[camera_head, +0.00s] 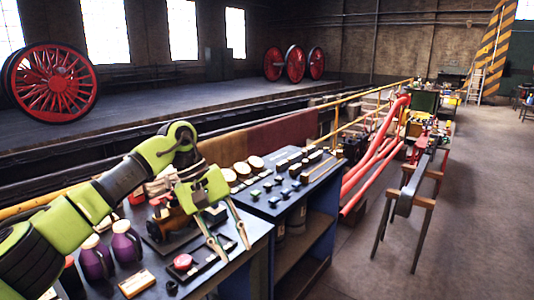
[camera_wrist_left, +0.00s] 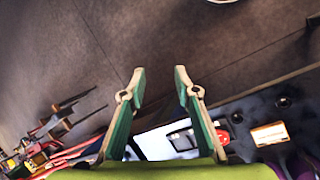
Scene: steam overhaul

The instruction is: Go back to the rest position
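My left gripper (camera_head: 233,251) reaches in from the left in the head view, over the near workbench (camera_head: 255,228). Its two fingers point downward and stand apart, with nothing between them. In the left wrist view the same gripper (camera_wrist_left: 158,80) shows two spread green fingers with bare floor (camera_wrist_left: 110,30) beyond the tips. My right gripper is in neither view.
The near bench holds purple bottles (camera_head: 126,242), a red button box (camera_head: 183,262) and a small brown machine (camera_head: 172,219). A second blue bench (camera_head: 290,205) with small parts adjoins it. Red pipes (camera_head: 378,150) and a trestle (camera_head: 408,200) stand right. Floor at the right is clear.

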